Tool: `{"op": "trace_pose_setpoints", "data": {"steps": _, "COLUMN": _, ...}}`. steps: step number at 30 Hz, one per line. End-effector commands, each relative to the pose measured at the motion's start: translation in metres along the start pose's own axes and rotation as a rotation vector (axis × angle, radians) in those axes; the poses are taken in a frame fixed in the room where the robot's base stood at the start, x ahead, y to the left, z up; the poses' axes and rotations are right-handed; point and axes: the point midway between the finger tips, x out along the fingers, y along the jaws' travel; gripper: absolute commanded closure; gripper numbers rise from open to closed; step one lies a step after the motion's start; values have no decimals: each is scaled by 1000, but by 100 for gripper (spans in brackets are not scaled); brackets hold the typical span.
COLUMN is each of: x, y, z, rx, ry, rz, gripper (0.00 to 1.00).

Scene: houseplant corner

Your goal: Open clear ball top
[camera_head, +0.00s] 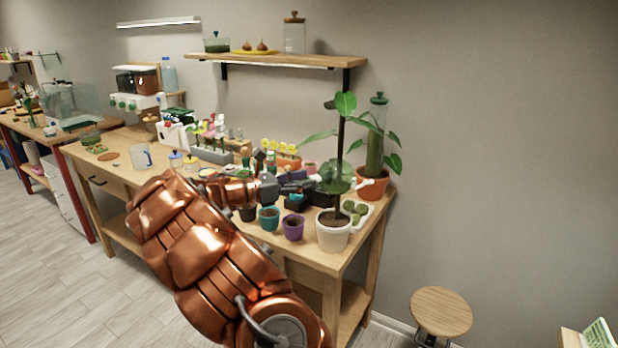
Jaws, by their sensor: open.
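A clear greenish ball (334,178) sits around the dark stem of a plant in a white pot (333,236), near the right end of the wooden table. Whether its top half is raised or closed is too small to tell. My gripper (306,192) is at the left side of the ball, pointing right toward it. It is open, and I see nothing held in it. Whether its fingers touch the ball cannot be told. My copper-coloured arm hides part of the table's front.
Teal (269,219) and purple (293,229) pots stand just in front of my gripper. A terracotta pot (372,187) with a plant stands behind right. A tray with green mounds (355,211) is beside the white pot. A stool (441,308) stands right of the table.

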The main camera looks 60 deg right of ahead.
Motion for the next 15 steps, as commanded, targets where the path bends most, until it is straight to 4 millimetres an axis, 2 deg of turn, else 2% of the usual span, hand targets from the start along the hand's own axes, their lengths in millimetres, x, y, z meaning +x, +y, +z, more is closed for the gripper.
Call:
{"op": "trace_pose_setpoints", "data": {"steps": 6, "x": 16, "y": 0, "z": 0, "rx": -1, "ry": 1, "rz": 0, "gripper": 46}}
{"op": "trace_pose_setpoints", "data": {"steps": 15, "x": 18, "y": 0, "z": 0, "rx": 0, "ry": 1, "rz": 1, "gripper": 46}}
